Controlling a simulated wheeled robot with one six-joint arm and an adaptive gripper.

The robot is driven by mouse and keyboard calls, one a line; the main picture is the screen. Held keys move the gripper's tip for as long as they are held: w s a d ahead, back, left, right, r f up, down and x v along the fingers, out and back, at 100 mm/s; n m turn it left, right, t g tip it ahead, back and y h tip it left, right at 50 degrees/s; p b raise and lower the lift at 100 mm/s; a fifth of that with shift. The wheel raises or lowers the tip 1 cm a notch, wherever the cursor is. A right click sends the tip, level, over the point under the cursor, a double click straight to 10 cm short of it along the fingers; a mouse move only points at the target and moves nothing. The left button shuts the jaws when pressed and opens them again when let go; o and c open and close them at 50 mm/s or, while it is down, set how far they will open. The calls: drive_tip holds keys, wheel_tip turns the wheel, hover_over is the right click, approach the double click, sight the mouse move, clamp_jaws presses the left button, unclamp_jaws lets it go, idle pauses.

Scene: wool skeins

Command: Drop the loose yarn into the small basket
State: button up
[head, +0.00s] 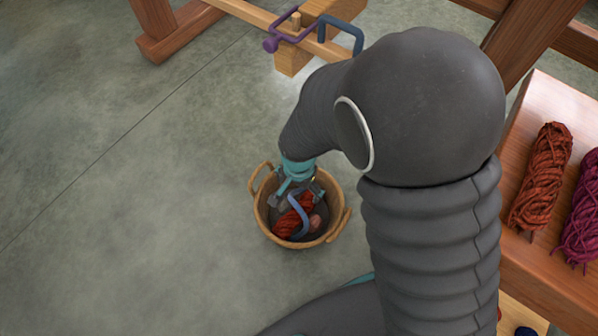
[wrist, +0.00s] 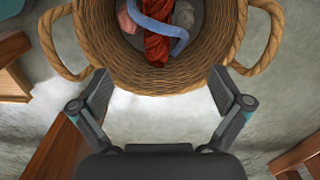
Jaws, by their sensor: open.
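The small basket (head: 259,212) is a round wicker basket with two rope handles, standing on the floor. It also shows in the wrist view (wrist: 118,68). Inside it lie a red yarn skein (head: 287,224), a curved blue strand (wrist: 152,27) across the red yarn (wrist: 157,48), a pinkish ball (head: 315,222) and a grey ball (wrist: 184,14). Which of these is the loose yarn I cannot tell. My gripper (head: 296,194) is over the basket. In the wrist view its fingers (wrist: 161,78) are spread apart with nothing between them, near the basket's rim.
A wooden bench (head: 560,100) at the right carries a rust-red skein (head: 541,178) and a magenta skein (head: 583,215). A wooden frame with purple (head: 283,36) and blue (head: 343,27) clamps stands at the top. The floor to the left is clear.

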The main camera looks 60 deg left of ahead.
wheel_tip(320, 180, up, 12)
idle(0.6)
